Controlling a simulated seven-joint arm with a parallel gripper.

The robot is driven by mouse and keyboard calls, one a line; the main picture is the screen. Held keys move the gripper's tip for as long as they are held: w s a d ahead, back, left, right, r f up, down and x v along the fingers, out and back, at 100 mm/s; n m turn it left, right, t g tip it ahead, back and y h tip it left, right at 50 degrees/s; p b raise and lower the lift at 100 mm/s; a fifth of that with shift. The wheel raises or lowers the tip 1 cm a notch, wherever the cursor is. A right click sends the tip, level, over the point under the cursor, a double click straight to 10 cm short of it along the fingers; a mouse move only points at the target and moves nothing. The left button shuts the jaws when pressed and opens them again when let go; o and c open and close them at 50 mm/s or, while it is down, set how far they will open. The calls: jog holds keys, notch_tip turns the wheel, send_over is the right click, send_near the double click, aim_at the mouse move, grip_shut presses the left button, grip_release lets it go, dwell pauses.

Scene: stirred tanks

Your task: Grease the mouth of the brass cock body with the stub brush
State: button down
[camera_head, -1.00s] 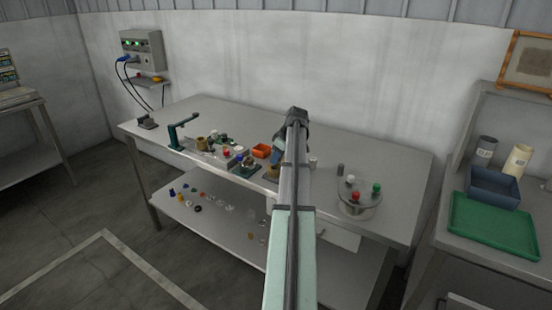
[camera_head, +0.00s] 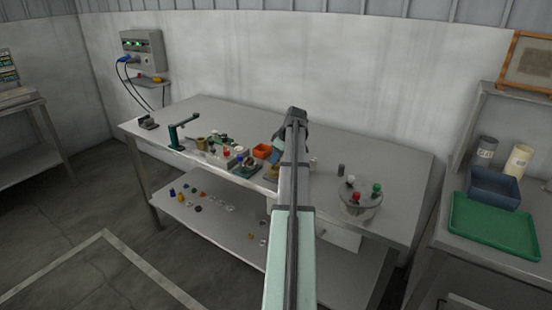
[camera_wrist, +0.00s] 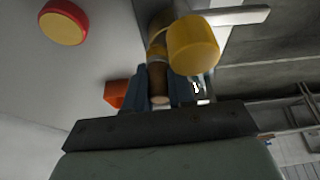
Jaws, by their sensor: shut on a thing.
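My gripper (camera_wrist: 160,88) has its blue fingers closed around a brown, handle-like piece (camera_wrist: 157,78) in the wrist view. A yellowish band shows further along it; it is likely the stub brush, but its bristles are not clear. A yellow-brass cylinder (camera_wrist: 194,45) is beside and partly across it, with a pale bar behind; I cannot tell whether this is the cock body or whether they touch. In the head view my gripper (camera_head: 277,155) is low over the bench, mostly hidden by my arm. A small tan piece (camera_head: 271,174) shows just below it.
An orange box (camera_head: 262,151) is left of my gripper. A teal stand (camera_head: 174,138) and several small parts are further left. A round plate (camera_head: 358,209) carries red, white and green knobs at right. A red disc (camera_wrist: 63,28) with a yellow face shows in the wrist view.

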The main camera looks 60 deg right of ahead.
jog(key=shift+r, duration=0.1)
jog(key=shift+r, duration=2.9)
jog(key=shift+r, duration=1.55)
